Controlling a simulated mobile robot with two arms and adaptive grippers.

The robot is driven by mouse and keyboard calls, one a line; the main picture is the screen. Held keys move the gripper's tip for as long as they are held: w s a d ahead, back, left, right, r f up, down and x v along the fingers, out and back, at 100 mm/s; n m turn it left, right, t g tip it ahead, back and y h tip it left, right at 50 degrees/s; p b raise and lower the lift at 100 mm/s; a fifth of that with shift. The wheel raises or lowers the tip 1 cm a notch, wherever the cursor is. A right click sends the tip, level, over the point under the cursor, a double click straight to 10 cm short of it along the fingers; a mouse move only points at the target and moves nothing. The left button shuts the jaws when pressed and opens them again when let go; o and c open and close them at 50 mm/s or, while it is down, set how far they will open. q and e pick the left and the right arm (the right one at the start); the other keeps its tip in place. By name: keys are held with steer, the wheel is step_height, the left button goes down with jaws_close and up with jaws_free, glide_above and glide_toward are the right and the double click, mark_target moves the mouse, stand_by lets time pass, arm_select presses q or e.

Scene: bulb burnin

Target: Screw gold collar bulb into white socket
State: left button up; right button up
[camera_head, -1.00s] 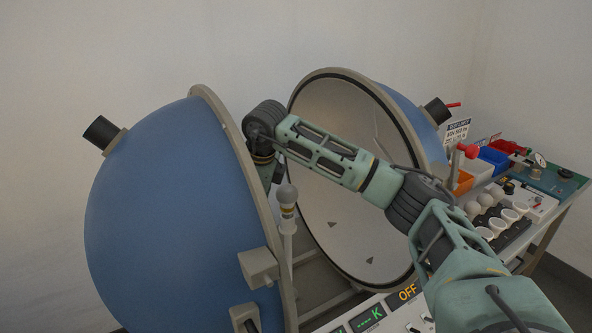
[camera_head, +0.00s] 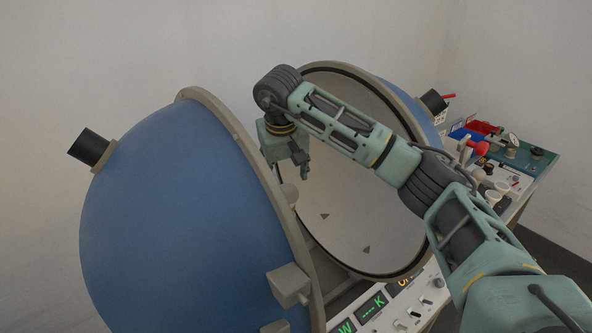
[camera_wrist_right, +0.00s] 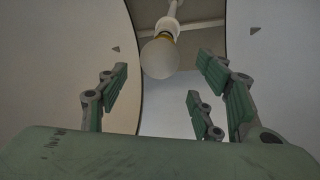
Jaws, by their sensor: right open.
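The bulb (camera_wrist_right: 160,57) has a frosted white globe and a gold collar (camera_wrist_right: 168,35). In the right wrist view its collar end meets the white socket (camera_wrist_right: 168,24) on a thin white post. How deep the collar sits in the socket cannot be told. In the head view the globe (camera_head: 289,193) shows beside the blue shell's rim, which hides the lower parts. My right gripper (camera_head: 300,165) is just above the globe in the head view. In the wrist view its fingers (camera_wrist_right: 166,95) are spread and empty, apart from the bulb. My left gripper is not in view.
The two hemispheres of a large sphere stand open, with the blue left shell (camera_head: 185,220) close to the bulb. The pale right bowl (camera_head: 360,200) lies behind my right arm. A control panel (camera_head: 400,308) is in front. A bench (camera_head: 530,175) at right holds bins and bulbs.

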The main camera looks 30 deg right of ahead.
mark_target(289, 187)
steer(key=shift+n, duration=0.3)
steer(key=shift+d, duration=0.15)
steer(key=p+x, duration=0.2)
steer(key=x, duration=0.4)
steer(key=shift+d+f, duration=0.15)
steer(key=shift+f, duration=0.15)
steer(key=shift+w+d+f+p, duration=0.1)
steer(key=shift+f+p, duration=0.2)
steer(key=shift+f, duration=0.15)
